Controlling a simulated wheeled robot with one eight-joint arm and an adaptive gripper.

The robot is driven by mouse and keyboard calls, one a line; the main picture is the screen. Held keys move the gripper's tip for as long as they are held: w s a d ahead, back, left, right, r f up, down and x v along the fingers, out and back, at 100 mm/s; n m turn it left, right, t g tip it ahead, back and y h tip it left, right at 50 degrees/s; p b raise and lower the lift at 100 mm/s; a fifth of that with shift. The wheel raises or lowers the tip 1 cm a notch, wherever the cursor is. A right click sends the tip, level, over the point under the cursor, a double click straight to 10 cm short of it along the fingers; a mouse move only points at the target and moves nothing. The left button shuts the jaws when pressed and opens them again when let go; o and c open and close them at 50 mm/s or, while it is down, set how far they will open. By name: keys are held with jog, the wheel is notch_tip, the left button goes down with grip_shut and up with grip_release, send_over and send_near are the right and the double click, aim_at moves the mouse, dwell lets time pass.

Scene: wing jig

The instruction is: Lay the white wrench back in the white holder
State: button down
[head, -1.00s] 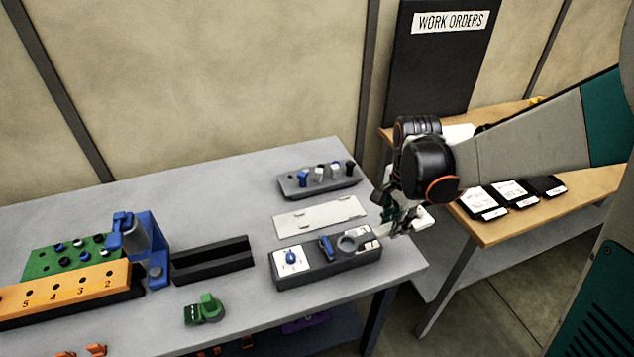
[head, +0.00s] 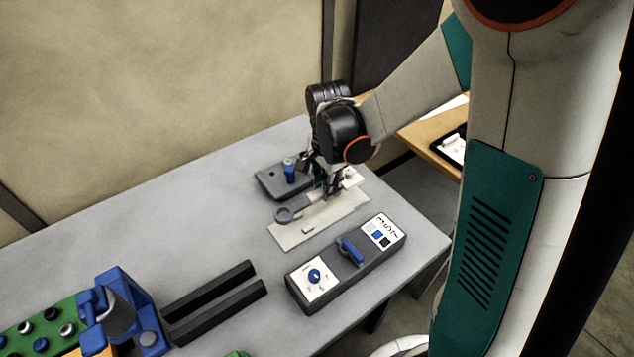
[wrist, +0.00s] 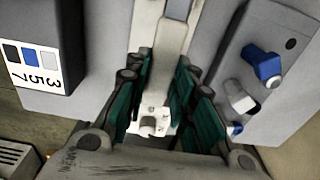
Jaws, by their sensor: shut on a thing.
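The white holder (head: 318,226) is a flat pale plate with small raised bits, lying on the grey table in the head view. My gripper (head: 337,190) is above its far right part, pointing down, and is shut on the wrench. The wrench's grey ring end (head: 287,215) sticks out to the left over the plate's left end; I cannot tell whether it touches. In the wrist view, my gripper's green-padded fingers (wrist: 160,105) flank a pale shaft (wrist: 168,50) running up the picture. The fingers hide much of the wrench's handle.
A dark box with a dial and blue switch (head: 347,262) lies close in front of the holder. A grey block with blue and white pegs (head: 270,180) lies close behind. A black channel (head: 215,302) is at left. The table between is clear.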

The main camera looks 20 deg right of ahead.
aim_at(328, 209)
jog(key=shift+s+f+b, duration=0.1)
jog(key=shift+f+b, duration=1.75)
jog(key=shift+f, duration=0.85)
jog(key=shift+d+f, duration=0.15)
jog(key=shift+f+b, duration=0.5)
jog(key=shift+b, duration=0.15)
jog(key=c, duration=1.3)
grip_release()
jog(key=shift+r, duration=0.1)
jog(key=r, duration=1.2)
jog(key=shift+s+a, duration=0.1)
jog(key=shift+a, duration=0.1)
